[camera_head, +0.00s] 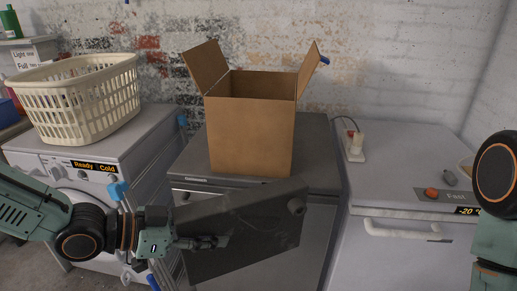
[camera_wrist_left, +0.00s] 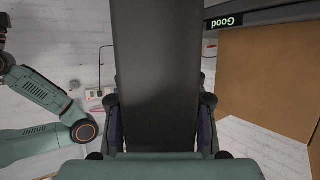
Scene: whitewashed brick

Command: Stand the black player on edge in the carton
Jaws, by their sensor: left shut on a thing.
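The black player (camera_head: 250,231) is a flat dark slab with a round knob near its right end. My left gripper (camera_head: 212,242) is shut on its left part and holds it slightly tilted, in front of and below the carton. In the left wrist view the player (camera_wrist_left: 158,75) stretches away between the fingers of the left gripper (camera_wrist_left: 160,130). The brown carton (camera_head: 250,137) stands upright with its flaps spread open; its inside is mostly hidden. It also shows at the right of the left wrist view (camera_wrist_left: 270,75). My right gripper is out of view.
The carton stands on a dark grey appliance top (camera_head: 322,150). A cream laundry basket (camera_head: 85,100) sits on a washing machine (camera_head: 70,160) at left. A white freezer (camera_head: 400,180) with a socket block (camera_head: 355,147) and red knob (camera_head: 430,193) is at right.

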